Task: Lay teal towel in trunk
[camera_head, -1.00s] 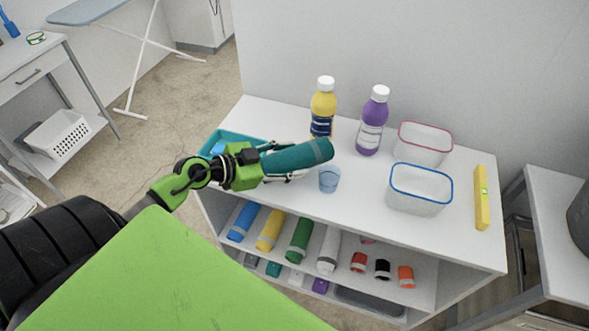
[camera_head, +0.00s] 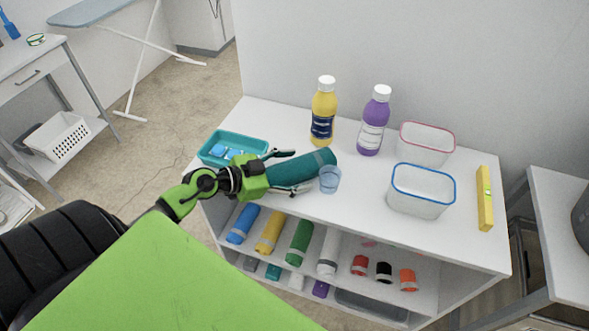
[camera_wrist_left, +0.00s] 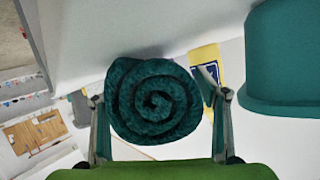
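The teal towel (camera_head: 306,166) is a tight roll with a lighter band, lying on the white shelf unit's top (camera_head: 360,195) behind and beside the small blue cup (camera_head: 329,180). The left wrist view shows its spiral end (camera_wrist_left: 155,102). My left gripper (camera_head: 294,170) is at the roll's left end, its fingers spread on both sides of the roll. In the left wrist view, a gap shows between the roll and the right-hand finger (camera_wrist_left: 222,110). My right gripper is out of view. I see nothing clearly recognisable as a trunk.
A teal tray (camera_head: 211,158) with blue items stands left of the towel. A yellow bottle (camera_head: 323,112) and a purple bottle (camera_head: 373,122) stand behind. Two clear boxes (camera_head: 425,145) (camera_head: 420,190) and a yellow level (camera_head: 485,198) are to the right.

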